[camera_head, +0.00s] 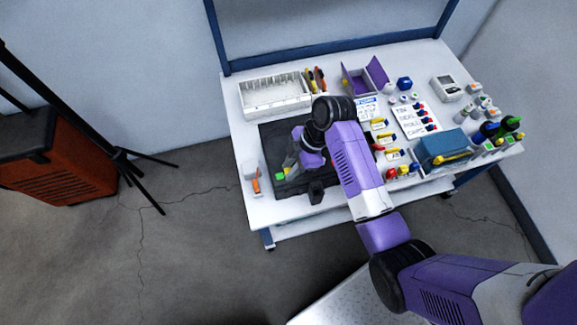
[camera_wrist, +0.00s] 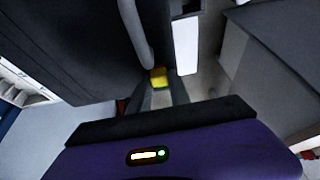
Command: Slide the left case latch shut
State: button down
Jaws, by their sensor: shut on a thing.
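The dark case (camera_head: 275,140) lies on the workbench, largely covered by my arm in the head view. Its dark surface (camera_wrist: 65,50) fills the upper left of the wrist view. A small yellow piece, seemingly the left latch (camera_wrist: 158,77), sits between my fingertips at the case edge. My gripper (camera_wrist: 160,84) is shut on it. In the head view my gripper (camera_head: 287,167) is low at the near left part of the case, beside a small green and yellow spot (camera_head: 280,175). I cannot tell how far the latch is slid. The right latch is not clearly seen.
A white rack (camera_head: 275,95) stands behind the case. An orange and white tool (camera_head: 256,182) lies left of it. A purple box (camera_head: 357,82), a label sheet (camera_head: 411,118) and a blue case (camera_head: 443,148) crowd the right. The floor in front is clear.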

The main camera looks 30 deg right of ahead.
jog(key=c, duration=1.2)
grip_release()
jog(key=shift+s+d, duration=0.1)
jog(key=shift+d, duration=0.1)
jog(key=shift+v, duration=3.85)
